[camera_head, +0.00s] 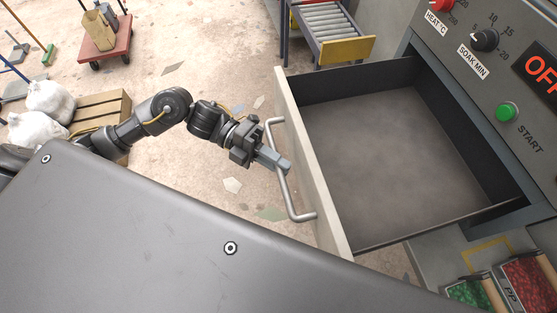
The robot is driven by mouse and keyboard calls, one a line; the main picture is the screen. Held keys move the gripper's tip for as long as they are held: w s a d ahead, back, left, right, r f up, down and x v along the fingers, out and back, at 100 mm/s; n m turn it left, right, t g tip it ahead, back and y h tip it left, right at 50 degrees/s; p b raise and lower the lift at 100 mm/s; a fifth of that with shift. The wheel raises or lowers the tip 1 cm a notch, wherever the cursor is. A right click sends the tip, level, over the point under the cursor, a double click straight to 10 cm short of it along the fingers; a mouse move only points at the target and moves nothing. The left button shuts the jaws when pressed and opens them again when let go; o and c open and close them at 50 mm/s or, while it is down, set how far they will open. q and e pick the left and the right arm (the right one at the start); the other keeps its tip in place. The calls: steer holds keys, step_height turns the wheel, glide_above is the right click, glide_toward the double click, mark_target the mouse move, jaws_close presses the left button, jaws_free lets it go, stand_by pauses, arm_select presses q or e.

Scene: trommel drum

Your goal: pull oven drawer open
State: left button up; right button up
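The oven drawer (390,160) stands far out from the oven in the head view, and its dark inside looks empty. A metal bar handle (283,185) runs along its pale front panel (312,170). My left gripper (283,164) is at the middle of the handle, its grey fingers crossing over the bar. The fingers look close together around the bar; the side facing away is hidden. My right gripper is not in view.
The oven panel (490,75) has knobs, a green START button (507,112) and a display reading OFF. Bins of green (470,294) and red pieces (530,284) sit at lower right. A roller conveyor (325,25) stands behind. A pallet (100,110) with white sacks is at left.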

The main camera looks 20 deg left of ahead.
arm_select(q)
steer(key=o, duration=0.4)
steer(key=shift+o, duration=0.2)
steer(key=b+v, duration=0.3)
steer(key=v, duration=0.8)
steer(key=shift+b, duration=0.35)
steer(key=shift+w+d, duration=0.1)
